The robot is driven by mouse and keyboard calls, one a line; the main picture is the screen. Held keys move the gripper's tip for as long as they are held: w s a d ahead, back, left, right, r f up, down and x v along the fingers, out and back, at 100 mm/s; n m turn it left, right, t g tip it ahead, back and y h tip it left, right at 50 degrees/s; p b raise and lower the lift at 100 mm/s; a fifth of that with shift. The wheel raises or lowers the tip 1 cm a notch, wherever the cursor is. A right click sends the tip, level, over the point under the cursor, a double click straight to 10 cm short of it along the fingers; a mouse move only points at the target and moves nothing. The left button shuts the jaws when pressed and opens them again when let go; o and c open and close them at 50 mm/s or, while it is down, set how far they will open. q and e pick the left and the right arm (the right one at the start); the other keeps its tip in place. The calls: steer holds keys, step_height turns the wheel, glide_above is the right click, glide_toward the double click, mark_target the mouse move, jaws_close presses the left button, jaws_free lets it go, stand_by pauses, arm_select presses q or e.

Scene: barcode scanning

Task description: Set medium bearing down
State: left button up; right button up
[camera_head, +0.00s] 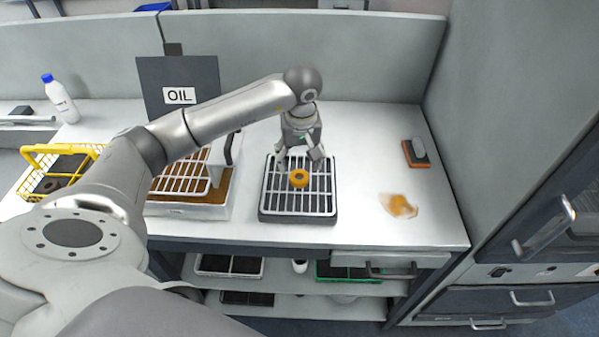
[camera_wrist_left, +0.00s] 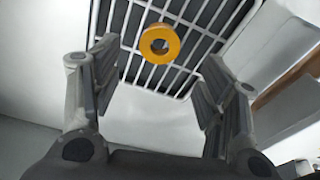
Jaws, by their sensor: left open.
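The medium bearing, an orange-yellow ring (camera_head: 299,178), lies on the white rack of a dark drip tray (camera_head: 268,214) in the middle of the table. In the left wrist view the ring (camera_wrist_left: 160,43) rests on the white bars (camera_wrist_left: 118,15), ahead of and between the fingers. My left gripper (camera_head: 300,158) is open and empty. It is just behind and above the ring in the head view, with the fingers apart from it. My right gripper is not in view.
An oil station with an "OIL" panel (camera_head: 180,85) and a second rack (camera_head: 183,178) stands to the left. A yellow basket (camera_head: 45,160) is at far left. An orange and grey block (camera_head: 416,153) and an orange-brown spill (camera_head: 398,206) lie at right. The table between is clear.

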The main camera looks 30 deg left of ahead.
arm_select(q)
steer(key=shift+s+d+r+b, duration=0.15)
steer(key=shift+r+b, duration=0.1)
steer(key=shift+r, duration=1.15)
steer(key=shift+s+d+r+b, duration=0.1)
steer(key=shift+r+b, duration=0.1)
steer(key=shift+r, duration=1.15)
